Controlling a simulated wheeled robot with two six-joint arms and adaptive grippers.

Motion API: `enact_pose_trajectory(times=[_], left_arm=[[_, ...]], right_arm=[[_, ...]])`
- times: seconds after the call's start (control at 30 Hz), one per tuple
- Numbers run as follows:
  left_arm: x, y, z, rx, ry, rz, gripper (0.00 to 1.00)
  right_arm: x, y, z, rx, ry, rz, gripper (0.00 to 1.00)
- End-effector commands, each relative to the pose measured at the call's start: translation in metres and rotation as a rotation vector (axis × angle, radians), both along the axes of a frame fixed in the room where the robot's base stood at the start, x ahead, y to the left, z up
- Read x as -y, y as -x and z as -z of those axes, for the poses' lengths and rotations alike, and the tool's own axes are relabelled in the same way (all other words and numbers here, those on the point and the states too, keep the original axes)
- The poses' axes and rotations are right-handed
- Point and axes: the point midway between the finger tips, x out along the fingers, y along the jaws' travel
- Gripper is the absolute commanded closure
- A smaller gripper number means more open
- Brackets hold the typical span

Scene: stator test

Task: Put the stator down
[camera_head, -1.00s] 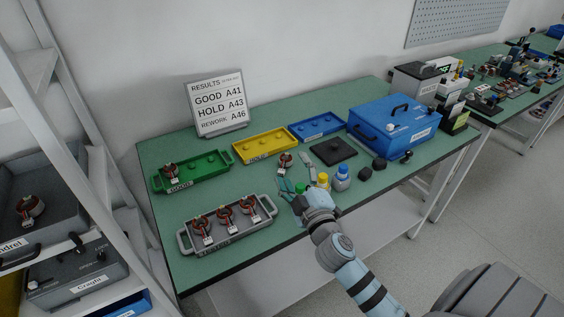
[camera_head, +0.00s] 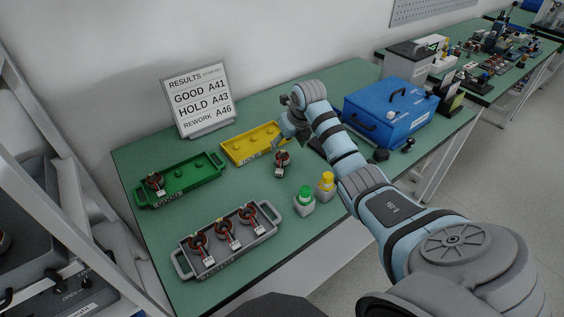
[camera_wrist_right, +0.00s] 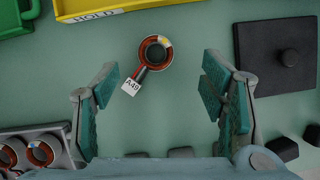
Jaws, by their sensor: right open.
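A stator with a copper-coloured ring and a white tag reading A49 (camera_wrist_right: 156,53) sits on the green table, just in front of the yellow tray; it also shows in the head view (camera_head: 281,158). My right gripper (camera_wrist_right: 160,90) is open and empty. In the right wrist view the stator lies beyond and between its fingertips, apart from both fingers. In the head view the right gripper (camera_head: 289,130) is raised near the yellow tray, partly hidden by its own wrist. My left gripper is not in view.
Yellow HOLD tray (camera_head: 229,155) is empty of stators. Green GOOD tray (camera_head: 205,178) holds one stator; the grey tray (camera_head: 182,262) holds three. Green-capped (camera_head: 304,203) and yellow-capped (camera_head: 325,187) bottles stand near my arm. A blue box (camera_head: 400,105) and results sign (camera_head: 199,100) stand behind.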

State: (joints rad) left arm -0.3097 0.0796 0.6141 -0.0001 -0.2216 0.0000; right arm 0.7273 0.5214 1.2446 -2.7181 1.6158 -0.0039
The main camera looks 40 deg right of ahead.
Motion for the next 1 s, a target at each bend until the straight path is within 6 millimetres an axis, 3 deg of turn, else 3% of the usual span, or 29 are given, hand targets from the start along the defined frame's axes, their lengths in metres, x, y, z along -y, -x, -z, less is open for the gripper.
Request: enact_pose_trajectory(times=[0.33,0.6,1.0], left_arm=[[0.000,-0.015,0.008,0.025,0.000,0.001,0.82],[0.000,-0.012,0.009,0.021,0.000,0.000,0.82],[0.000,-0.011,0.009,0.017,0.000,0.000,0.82]], right_arm=[[-0.004,-0.013,0.057,-0.001,-0.001,0.000,0.35],[-0.004,-0.016,0.061,0.002,0.000,-0.002,0.36],[-0.004,-0.016,0.061,0.002,0.000,-0.002,0.98]])
